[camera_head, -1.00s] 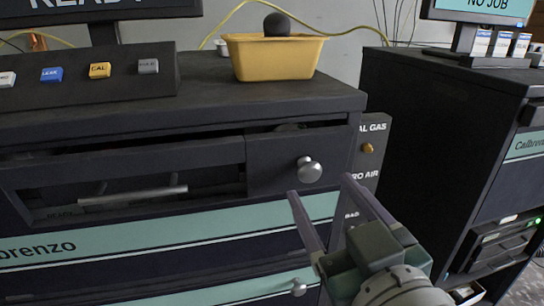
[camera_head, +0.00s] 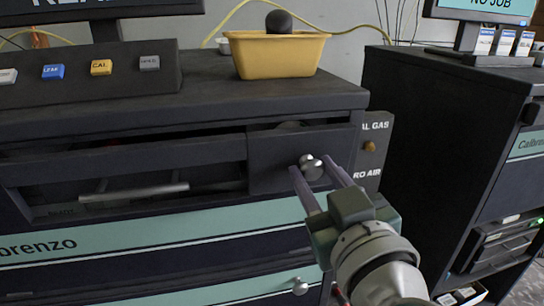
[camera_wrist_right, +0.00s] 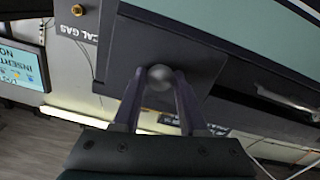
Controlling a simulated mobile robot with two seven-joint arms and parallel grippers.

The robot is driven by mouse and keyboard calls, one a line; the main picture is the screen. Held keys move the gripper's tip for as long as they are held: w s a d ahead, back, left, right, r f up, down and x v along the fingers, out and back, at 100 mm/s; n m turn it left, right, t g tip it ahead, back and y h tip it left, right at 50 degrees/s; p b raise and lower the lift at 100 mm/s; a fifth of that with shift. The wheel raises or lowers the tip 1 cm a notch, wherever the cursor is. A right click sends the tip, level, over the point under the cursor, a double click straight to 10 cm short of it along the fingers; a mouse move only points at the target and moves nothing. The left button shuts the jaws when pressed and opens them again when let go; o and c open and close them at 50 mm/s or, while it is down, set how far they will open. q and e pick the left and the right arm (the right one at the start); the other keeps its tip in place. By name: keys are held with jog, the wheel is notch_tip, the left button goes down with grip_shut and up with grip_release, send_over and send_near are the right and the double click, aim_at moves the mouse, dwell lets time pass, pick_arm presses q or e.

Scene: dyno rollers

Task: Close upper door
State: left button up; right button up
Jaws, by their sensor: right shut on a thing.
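The upper door (camera_head: 264,166) is a dark panel on the upper front of the cabinet, with a round silver knob (camera_head: 312,166) at its right end. A dark gap shows along its top edge. My right gripper (camera_head: 312,170) is shut on the knob, one finger on each side of it. In the right wrist view the knob (camera_wrist_right: 160,77) sits between the two finger tips, against the dark panel (camera_wrist_right: 185,60). My left gripper is not in view.
A yellow bin (camera_head: 277,55) with a dark ball stands on the cabinet top. A lower knob (camera_head: 300,286) sits on the front below. A side panel with gas labels (camera_head: 372,150) is close to the right. A second cabinet (camera_head: 440,130) stands further right.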

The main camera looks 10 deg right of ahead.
grip_shut()
dwell(0.8)
